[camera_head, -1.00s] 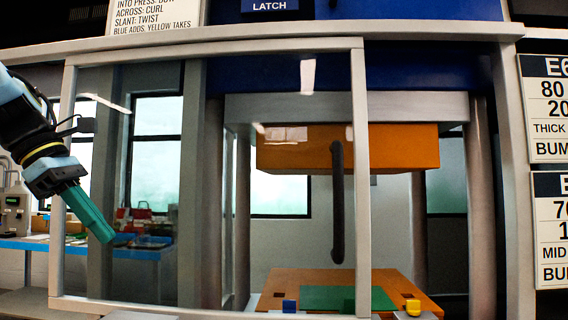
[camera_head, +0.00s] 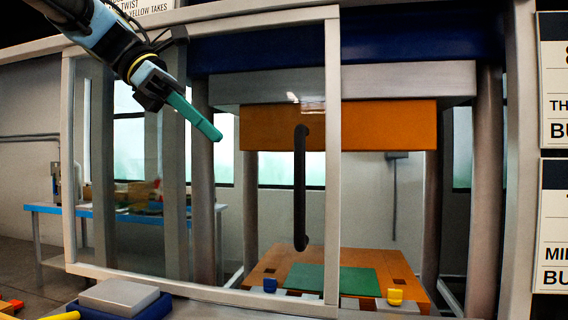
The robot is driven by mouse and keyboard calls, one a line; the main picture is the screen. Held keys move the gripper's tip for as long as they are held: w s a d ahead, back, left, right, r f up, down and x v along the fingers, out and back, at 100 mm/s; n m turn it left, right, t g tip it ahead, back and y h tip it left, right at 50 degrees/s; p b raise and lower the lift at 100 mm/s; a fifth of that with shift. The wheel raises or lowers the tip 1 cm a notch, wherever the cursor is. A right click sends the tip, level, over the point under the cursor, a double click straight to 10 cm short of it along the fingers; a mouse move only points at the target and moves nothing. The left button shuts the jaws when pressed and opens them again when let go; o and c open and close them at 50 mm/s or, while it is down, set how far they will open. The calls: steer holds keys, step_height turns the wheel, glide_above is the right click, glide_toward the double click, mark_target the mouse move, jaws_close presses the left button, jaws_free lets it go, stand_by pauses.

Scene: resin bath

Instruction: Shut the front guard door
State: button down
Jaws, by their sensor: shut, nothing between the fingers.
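The front guard door is a clear panel in a light grey frame (camera_head: 333,200). It covers the left and middle of the press front, and the opening to its right is uncovered. A black vertical bar handle (camera_head: 300,190) is on the door near its right edge. My gripper (camera_head: 217,136) is shut and empty, with long green fingers pointing down and right. In the picture it is in front of the door's upper left part, left of the handle and apart from it.
Inside the press, an orange upper block (camera_head: 390,125) hangs above an orange lower plate (camera_head: 405,268) with a green sheet (camera_head: 318,279). A grey and blue block (camera_head: 118,297) stands at the front left. Sign cards (camera_head: 555,225) are at the right. A blue table (camera_head: 45,208) stands behind at left.

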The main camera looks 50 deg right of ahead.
mark_target(274, 165)
steer(key=x, duration=0.3)
steer(key=r+p+x, duration=0.1)
steer(key=x, duration=0.3)
steer(key=s+x, duration=0.1)
steer(key=x, duration=0.2)
steer(key=shift+s+d+p, duration=0.1)
steer(key=shift+d+p, duration=0.25)
steer(key=shift+d, duration=0.1)
steer(key=shift+s+d, duration=0.5)
steer(key=shift+s, duration=0.05)
